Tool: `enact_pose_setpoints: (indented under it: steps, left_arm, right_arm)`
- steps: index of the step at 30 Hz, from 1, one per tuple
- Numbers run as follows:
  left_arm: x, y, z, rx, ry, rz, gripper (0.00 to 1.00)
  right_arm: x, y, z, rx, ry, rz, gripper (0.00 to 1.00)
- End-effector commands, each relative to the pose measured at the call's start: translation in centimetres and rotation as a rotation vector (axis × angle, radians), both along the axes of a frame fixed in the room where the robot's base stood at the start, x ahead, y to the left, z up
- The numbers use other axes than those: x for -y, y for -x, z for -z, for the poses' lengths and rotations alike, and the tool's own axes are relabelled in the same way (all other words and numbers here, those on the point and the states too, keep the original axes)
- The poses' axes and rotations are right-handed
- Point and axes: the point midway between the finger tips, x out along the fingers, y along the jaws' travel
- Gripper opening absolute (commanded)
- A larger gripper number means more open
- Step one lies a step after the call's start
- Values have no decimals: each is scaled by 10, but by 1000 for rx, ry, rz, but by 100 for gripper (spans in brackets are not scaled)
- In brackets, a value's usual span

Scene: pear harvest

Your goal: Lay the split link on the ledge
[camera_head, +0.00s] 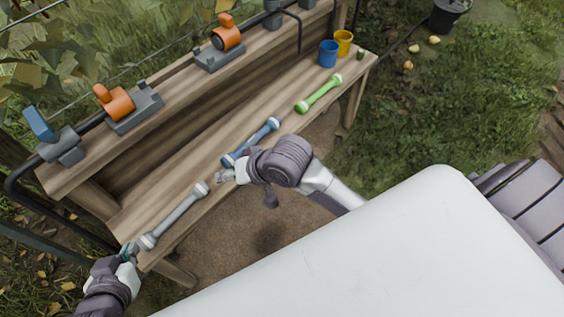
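I cannot tell which one is split. My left gripper (127,251) is at the bench's near left corner, close to the grey link's lower end. Something small and teal shows at its fingers; I cannot tell whether it is held. My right gripper (225,176) is at the bench's front edge, just below the blue link's lower end. Its fingers are too small to read.
A raised back board carries a dark pipe with orange-handled valves (115,102) (227,36) and a blue-handled one (39,124). A blue cup (328,53) and a yellow cup (343,42) stand at the far right end. Bare board lies between the links.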

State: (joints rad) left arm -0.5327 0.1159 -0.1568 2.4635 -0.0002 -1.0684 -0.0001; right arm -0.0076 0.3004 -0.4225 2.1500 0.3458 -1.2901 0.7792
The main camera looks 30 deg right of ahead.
Motion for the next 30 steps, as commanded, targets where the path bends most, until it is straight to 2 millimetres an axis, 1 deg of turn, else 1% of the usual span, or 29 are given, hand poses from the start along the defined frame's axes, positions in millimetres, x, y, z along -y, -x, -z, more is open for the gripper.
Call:
enact_pose_setpoints:
  steps: [1, 2, 3, 6, 9, 12, 15, 27, 30]
  left_arm:
    - [0, 0, 0, 0, 0, 0, 0]
    - [0, 0, 0, 0, 0, 0, 0]
    - [0, 0, 0, 0, 0, 0, 0]
    - [0, 0, 0, 0, 0, 0, 0]
    - [0, 0, 0, 0, 0, 0, 0]
    - [0, 0, 0, 0, 0, 0, 0]
    - [0, 0, 0, 1, 0, 0, 0]
    - [0, 0, 0, 2, 0, 0, 0]
    - [0, 2, 1, -12, -2, 1, 0]
  right_arm:
    - [7, 18, -1, 72, 37, -32, 48]
    - [14, 25, -3, 123, 76, -53, 48]
    - [25, 34, -6, 182, 136, -74, 48]
    - [54, 53, -13, 284, 291, -115, 48]
    - [77, 67, -19, 336, 417, -144, 48]
    - [89, 75, -21, 357, 488, -163, 48]
    - [92, 76, -23, 365, 509, -170, 48]
    - [91, 75, -22, 362, 505, -171, 48]
    - [91, 78, -19, 344, 506, -175, 48]
